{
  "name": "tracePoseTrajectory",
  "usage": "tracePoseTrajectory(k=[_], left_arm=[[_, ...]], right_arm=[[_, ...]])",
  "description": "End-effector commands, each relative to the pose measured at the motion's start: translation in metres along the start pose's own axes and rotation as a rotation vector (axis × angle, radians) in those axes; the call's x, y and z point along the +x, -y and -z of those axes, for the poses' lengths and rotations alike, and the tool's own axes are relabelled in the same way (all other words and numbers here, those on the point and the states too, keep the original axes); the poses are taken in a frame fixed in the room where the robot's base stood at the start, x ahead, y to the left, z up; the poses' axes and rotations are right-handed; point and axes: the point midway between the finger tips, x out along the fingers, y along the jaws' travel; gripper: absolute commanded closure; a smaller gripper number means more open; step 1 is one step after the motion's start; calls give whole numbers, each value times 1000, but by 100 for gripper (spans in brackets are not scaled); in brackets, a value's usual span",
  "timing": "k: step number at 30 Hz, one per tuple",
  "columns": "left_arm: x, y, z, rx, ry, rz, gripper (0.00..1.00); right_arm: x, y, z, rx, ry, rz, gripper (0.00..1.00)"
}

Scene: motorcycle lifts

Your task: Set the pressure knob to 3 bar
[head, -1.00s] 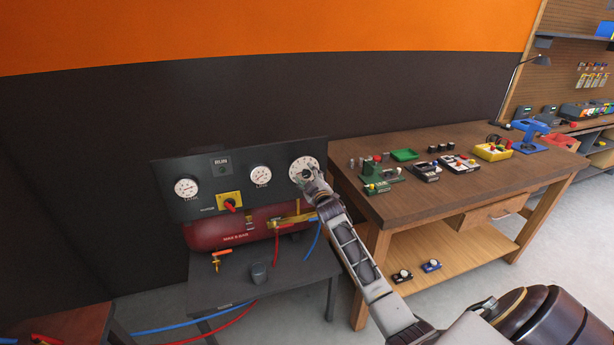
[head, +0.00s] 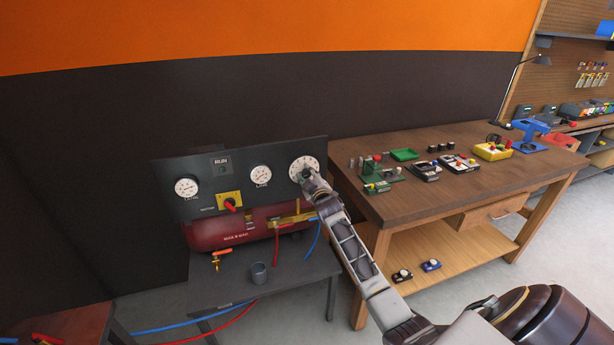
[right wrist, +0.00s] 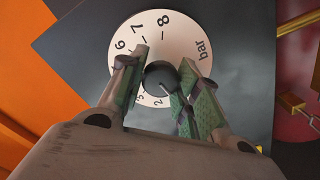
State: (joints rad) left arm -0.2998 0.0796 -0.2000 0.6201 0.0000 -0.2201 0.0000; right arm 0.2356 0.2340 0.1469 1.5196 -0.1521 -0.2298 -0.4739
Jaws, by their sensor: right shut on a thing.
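The pressure knob (right wrist: 158,76) is a small dark round knob at the centre of a white dial (right wrist: 180,38) marked in bar. My right gripper (right wrist: 165,74) is shut on it, one finger on each side. Figures 6, 7 and 8 are readable, and a 2 shows lower left; the fingers hide others. A short pale mark shows at the knob's lower edge, but I cannot tell which figure it meets. In the head view the dial (head: 302,160) is at the panel's right end, with my right gripper (head: 306,174) in front. My left gripper is not in view.
The dark panel (head: 225,170) also carries TANK (head: 187,188) and LINE (head: 261,174) gauges and a red switch (head: 230,205). A red tank (head: 212,237) sits below. A grey cup (head: 259,272) stands on the dark table. A wooden bench (head: 440,195) is close to the right.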

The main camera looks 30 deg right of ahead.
Motion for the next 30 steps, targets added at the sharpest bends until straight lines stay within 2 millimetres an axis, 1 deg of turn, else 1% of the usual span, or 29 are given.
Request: tracePoseTrajectory(k=[8, 14, 20, 30], left_arm=[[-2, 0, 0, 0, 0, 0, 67], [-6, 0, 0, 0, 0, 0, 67], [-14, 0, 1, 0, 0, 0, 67], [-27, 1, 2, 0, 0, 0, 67]], right_arm=[[0, 0, 0, 36, 1, 1, 92], [0, 0, 0, 119, 1, 1, 92], [0, 0, 1, 263, 1, 1, 92], [0, -1, 1, 576, 2, 1, 92]])
